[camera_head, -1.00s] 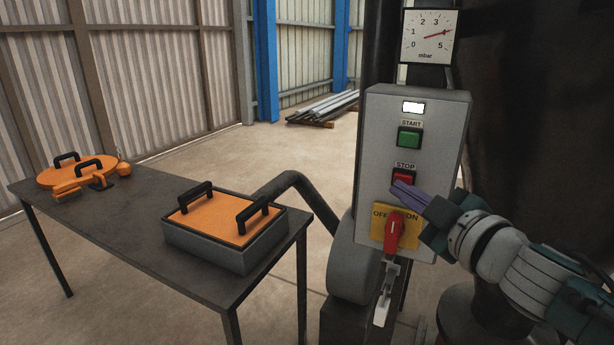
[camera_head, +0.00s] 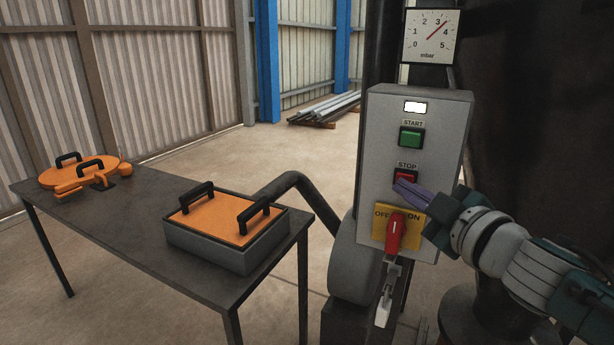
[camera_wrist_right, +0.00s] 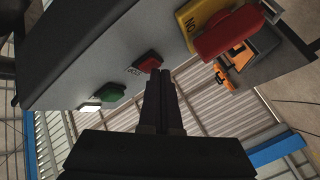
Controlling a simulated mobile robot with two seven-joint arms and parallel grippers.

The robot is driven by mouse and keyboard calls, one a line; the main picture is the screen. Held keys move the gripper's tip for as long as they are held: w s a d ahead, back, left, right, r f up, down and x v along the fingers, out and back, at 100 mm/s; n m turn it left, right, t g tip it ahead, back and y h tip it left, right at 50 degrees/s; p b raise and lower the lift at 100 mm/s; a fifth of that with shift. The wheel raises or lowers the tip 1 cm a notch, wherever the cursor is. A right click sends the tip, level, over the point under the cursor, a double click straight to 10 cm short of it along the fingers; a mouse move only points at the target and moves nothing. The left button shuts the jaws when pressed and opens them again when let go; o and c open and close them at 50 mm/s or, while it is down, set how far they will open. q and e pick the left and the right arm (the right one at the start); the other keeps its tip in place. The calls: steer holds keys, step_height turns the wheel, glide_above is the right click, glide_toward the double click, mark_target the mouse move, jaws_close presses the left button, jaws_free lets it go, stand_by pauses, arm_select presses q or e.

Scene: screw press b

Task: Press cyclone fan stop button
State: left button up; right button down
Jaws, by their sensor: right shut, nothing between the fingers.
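The grey control box (camera_head: 380,150) carries a white lit lamp (camera_head: 415,107), a green START button (camera_head: 411,137), a red STOP button (camera_head: 405,175) and a red rotary switch (camera_head: 396,231) on a yellow OFF/ON plate. My right gripper (camera_head: 398,187) is shut and empty, its fingertips at the lower edge of the STOP button. In the right wrist view the closed fingers (camera_wrist_right: 158,78) reach up to the red button (camera_wrist_right: 149,62); I cannot tell contact from a small gap. The gauge (camera_head: 429,36) above reads about 3.5 mbar. My left gripper is not in view.
A dark table (camera_head: 130,225) at the left holds a grey box with an orange lid (camera_head: 222,219) and a round orange lid (camera_head: 80,173). A dark pipe (camera_head: 300,190) runs from behind the table to the machine. Metal bars (camera_head: 325,108) lie at the back.

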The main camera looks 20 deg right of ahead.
stand_by(0.3)
steer(key=shift+s+a+p, duration=0.3)
steer(key=shift+s+a, duration=0.25)
steer(key=shift+a, duration=0.05)
steer(key=shift+a, duration=0.1)
steer(key=s+a, duration=0.1)
steer(key=s+a+p, duration=0.1)
steer(key=s+a, duration=0.1)
steer(key=shift+s+a, duration=0.1)
steer(key=shift+a, duration=0.2)
stand_by(0.6)
